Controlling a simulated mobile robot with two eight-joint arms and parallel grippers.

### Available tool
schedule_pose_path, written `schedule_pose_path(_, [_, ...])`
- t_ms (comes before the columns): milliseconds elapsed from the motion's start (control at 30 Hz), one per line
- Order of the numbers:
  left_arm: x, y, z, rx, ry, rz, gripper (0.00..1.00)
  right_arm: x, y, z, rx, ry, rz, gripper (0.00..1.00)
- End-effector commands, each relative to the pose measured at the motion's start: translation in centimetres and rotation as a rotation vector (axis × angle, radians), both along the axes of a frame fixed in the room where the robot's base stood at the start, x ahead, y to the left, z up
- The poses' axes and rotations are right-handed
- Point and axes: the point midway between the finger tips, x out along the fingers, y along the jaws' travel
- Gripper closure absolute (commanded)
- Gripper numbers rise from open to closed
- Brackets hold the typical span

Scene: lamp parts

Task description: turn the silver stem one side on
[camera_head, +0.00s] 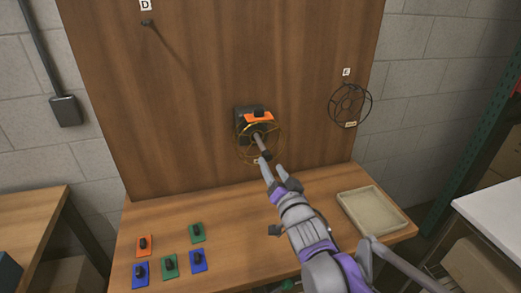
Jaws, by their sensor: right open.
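The silver stem (261,143) sticks out from a dark block (243,126) on the upright wooden board, with a dark tip at its near end. A gold wire frame (238,150) surrounds the stem, and an orange plate (259,117) sits on the block above it. My right gripper (275,170) reaches up from the lower right and is just below the stem's near end. It is open, and I cannot tell whether a finger touches the stem. My left gripper is not in view.
A black wire frame (350,104) hangs on the board's right, and a peg (147,22) is at its upper left. A beige tray (372,211) lies on the table's right. Several colored plates, such as an orange one (144,252), lie at the left front.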

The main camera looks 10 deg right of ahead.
Motion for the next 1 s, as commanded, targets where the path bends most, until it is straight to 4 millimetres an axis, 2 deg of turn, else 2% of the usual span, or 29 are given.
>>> schedule_pose_path(300, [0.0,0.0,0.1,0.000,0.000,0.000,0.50,6.0,0.2,0.0,0.000,0.002,-0.001,0.38])
schedule_pose_path(500, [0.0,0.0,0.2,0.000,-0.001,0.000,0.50,8.4,0.3,0.0,-0.001,0.003,-0.001,0.38])
schedule_pose_path(867, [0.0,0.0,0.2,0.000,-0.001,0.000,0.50,9.0,0.3,-0.1,-0.001,0.003,-0.001,0.38])
schedule_pose_path(900, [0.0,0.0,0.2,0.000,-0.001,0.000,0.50,9.0,0.3,0.0,-0.001,0.003,-0.001,0.40])
schedule_pose_path(1000, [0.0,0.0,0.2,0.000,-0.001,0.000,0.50,9.0,0.3,-0.1,-0.001,0.003,-0.001,0.58])
